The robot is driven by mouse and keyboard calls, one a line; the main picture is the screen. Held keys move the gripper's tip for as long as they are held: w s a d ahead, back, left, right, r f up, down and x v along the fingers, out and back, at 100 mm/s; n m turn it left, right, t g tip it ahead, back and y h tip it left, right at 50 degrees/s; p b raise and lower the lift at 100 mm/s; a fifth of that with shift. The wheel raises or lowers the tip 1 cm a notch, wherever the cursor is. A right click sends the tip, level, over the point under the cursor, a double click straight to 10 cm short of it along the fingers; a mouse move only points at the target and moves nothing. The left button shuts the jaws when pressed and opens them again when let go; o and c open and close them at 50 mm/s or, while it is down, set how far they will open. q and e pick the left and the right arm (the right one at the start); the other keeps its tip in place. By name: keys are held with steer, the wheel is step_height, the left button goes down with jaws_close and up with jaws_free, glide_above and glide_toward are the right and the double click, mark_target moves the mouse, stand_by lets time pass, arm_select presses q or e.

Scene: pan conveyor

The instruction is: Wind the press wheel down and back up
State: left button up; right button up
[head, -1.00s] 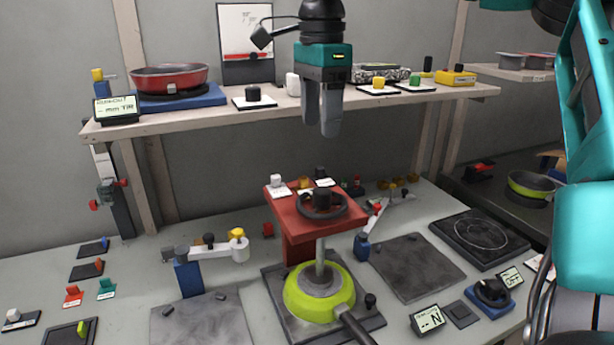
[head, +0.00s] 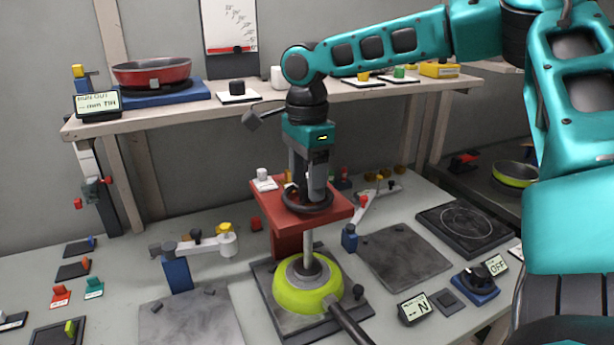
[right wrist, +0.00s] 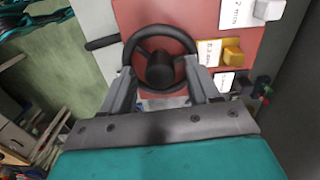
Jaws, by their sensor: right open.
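The press wheel (head: 307,203) is a dark wheel on top of the red press (head: 335,209). Its shaft runs down to the green pan (head: 283,293) below. In the right wrist view the wheel (right wrist: 131,50) shows its spokes and a black central hub. My right gripper (head: 312,190) points down at the wheel and hides part of its hub in the head view. In the right wrist view the open fingers (right wrist: 162,84) stand either side of the hub's near part; I cannot tell whether they touch it. My left gripper is not in view.
A shelf (head: 150,118) with a red pan (head: 152,72) runs behind the press. A white jointed arm (head: 205,246) stands left of it, a grey plate (head: 405,257) right. A small display (head: 415,309) is at the front.

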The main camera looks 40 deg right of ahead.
steer(key=c, duration=1)
steer(key=shift+c, duration=0.2)
steer(key=shift+n, duration=0.3)
